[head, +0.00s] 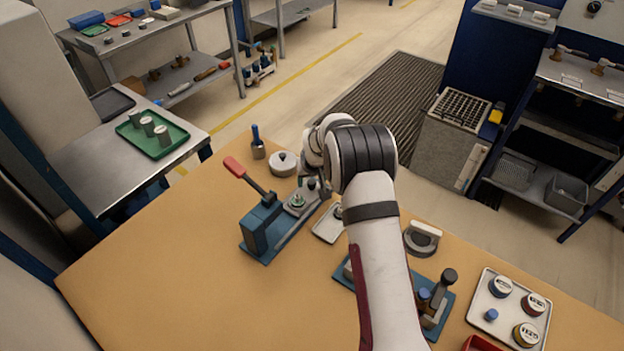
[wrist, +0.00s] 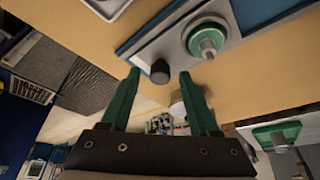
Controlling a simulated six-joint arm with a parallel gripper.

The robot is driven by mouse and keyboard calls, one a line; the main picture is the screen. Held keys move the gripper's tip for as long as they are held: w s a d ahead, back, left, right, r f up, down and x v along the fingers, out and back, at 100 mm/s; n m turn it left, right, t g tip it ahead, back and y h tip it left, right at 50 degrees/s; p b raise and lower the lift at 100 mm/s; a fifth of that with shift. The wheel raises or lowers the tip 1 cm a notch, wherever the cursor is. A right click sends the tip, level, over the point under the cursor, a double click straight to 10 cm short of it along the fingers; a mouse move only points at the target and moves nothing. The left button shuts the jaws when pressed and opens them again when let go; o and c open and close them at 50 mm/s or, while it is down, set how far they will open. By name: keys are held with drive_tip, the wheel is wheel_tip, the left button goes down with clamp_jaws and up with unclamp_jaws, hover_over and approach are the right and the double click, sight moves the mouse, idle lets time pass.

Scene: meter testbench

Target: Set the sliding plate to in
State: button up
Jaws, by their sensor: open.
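A blue bench fixture (head: 265,225) with a red-handled lever (head: 245,175) stands on the wooden table. A grey sliding plate (head: 293,209) lies on its rail and carries a round green-and-metal part (head: 298,200). In the wrist view the plate (wrist: 172,47) shows with the green part (wrist: 207,38) and a dark knob (wrist: 160,71) near its end. My gripper (wrist: 158,78) is open, its two green fingers on either side of the knob. I cannot tell whether either finger touches it. In the head view my arm partly hides the gripper at the fixture's far end.
A round lidded weight (head: 283,163) and a blue-handled tool (head: 257,142) stand beyond the fixture. A small white tray (head: 327,228) lies close on its right. A second blue fixture (head: 445,300) and a tray of round parts (head: 508,310) are at right. The table's left front is clear.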

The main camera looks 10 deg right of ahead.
clamp_jaws()
idle(1.4)
